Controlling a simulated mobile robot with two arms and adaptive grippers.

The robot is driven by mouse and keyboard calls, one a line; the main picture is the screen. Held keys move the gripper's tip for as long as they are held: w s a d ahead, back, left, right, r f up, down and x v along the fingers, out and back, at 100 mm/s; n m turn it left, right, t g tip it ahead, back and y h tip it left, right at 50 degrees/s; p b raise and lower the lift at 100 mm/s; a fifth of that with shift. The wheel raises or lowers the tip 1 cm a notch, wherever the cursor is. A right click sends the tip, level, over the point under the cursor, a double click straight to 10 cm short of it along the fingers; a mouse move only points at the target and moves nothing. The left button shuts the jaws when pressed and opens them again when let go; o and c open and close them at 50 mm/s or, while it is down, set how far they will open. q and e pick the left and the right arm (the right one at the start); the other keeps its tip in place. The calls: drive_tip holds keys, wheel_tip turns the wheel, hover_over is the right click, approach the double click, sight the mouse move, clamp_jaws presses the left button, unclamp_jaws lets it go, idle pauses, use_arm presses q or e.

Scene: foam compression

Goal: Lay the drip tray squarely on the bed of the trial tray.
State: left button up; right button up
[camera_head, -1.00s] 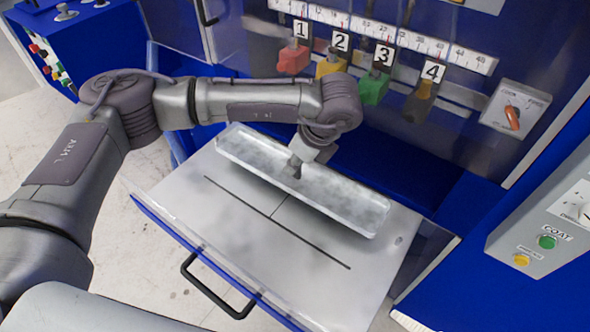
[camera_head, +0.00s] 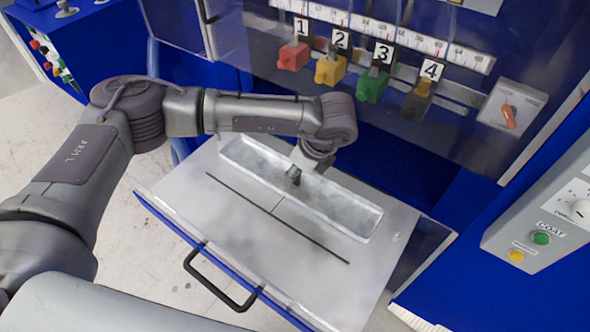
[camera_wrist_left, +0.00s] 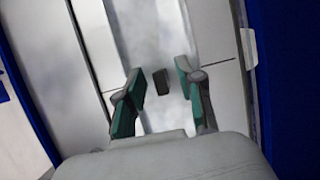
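The drip tray (camera_head: 345,209), a long shallow pale metal trough, lies on the bed of the trial tray (camera_head: 235,222), a pulled-out drawer. It sits behind the long black line, its long side roughly parallel to it. In the left wrist view the drip tray (camera_wrist_left: 148,35) runs between the fingers, with a small dark block-like grip (camera_wrist_left: 160,87) on it. My left gripper (camera_wrist_left: 160,95) is open around this grip, with a gap on both sides. In the head view my left gripper (camera_head: 295,176) is just above the drip tray's middle. My right gripper is not in view.
The drawer has a black handle (camera_head: 222,287) in front. Behind stands a blue cabinet with a clear panel and numbered coloured pointers (camera_head: 330,68). A control panel (camera_head: 540,230) is at the right. The bed in front of the black line is bare.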

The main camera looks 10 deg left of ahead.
use_arm(q)
drive_tip(key=b+v, duration=0.3)
drive_tip(key=v, duration=0.9)
drive_tip(key=shift+b, duration=0.35)
